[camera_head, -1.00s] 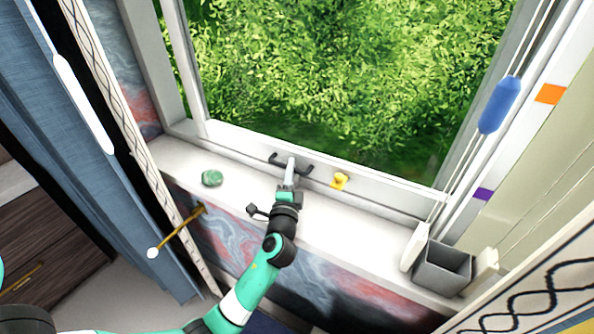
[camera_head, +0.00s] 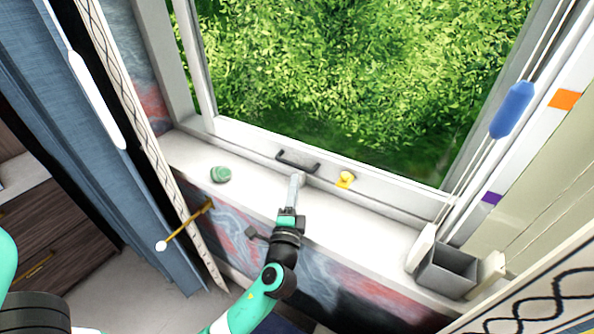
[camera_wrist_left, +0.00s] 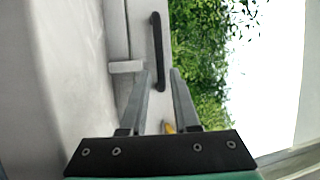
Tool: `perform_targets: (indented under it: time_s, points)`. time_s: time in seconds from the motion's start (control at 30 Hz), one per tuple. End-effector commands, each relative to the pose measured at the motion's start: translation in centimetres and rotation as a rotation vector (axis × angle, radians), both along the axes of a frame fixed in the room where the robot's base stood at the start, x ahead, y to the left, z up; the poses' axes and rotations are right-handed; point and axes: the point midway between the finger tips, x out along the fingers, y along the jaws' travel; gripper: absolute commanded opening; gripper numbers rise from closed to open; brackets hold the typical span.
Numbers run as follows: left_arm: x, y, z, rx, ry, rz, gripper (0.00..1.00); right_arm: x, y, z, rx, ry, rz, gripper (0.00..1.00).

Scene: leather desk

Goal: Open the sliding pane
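The sliding pane's white lower rail (camera_head: 240,134) runs along the window sill, with green foliage behind the glass. A dark bar handle (camera_head: 298,163) is fixed on the rail and also shows in the left wrist view (camera_wrist_left: 158,50). My left gripper (camera_head: 297,178) is just in front of the handle, apart from it in the head view. In the left wrist view, its two fingers (camera_wrist_left: 160,72) are apart with nothing held between them, and the handle lies beyond the tips. My right gripper is not in view.
A yellow latch-like piece (camera_head: 345,179) sits right of the handle. A green stone-like object (camera_head: 220,174) lies on the sill (camera_head: 190,150). A grey open box (camera_head: 447,270) and a cord with a blue grip (camera_head: 512,110) are at the right. A blue curtain (camera_head: 60,110) hangs left.

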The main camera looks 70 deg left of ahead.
Motion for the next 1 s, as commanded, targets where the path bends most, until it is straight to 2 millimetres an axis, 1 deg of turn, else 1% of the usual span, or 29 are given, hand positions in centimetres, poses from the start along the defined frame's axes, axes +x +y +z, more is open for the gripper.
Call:
perform_targets:
  time_s: [0.03,0.1,0.23,0.37,0.87,0.93,0.97,1.0]
  points:
    - [-0.6,-1.0,-0.2,-0.002,0.001,-0.004,0.30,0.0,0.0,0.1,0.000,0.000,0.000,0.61]
    - [-1.3,-2.1,-0.5,-0.001,0.001,-0.003,0.30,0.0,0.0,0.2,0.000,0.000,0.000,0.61]
    - [-2.1,-3.4,-0.7,-0.001,0.000,-0.002,0.30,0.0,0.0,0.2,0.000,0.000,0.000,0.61]
    - [-2.4,-3.7,-0.8,0.000,-0.002,0.002,0.30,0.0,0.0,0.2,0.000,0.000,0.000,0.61]
    - [-2.4,-3.7,-0.7,0.000,-0.001,0.001,0.30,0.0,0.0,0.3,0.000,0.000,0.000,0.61]
    - [-2.0,-4.0,0.0,0.001,-0.009,-0.008,0.30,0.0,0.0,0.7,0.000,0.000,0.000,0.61]
    - [-1.7,-4.2,0.7,0.003,-0.021,-0.013,0.30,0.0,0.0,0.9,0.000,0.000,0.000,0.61]
    - [-1.1,-4.4,2.0,0.007,-0.044,-0.021,0.30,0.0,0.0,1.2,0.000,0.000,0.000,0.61]
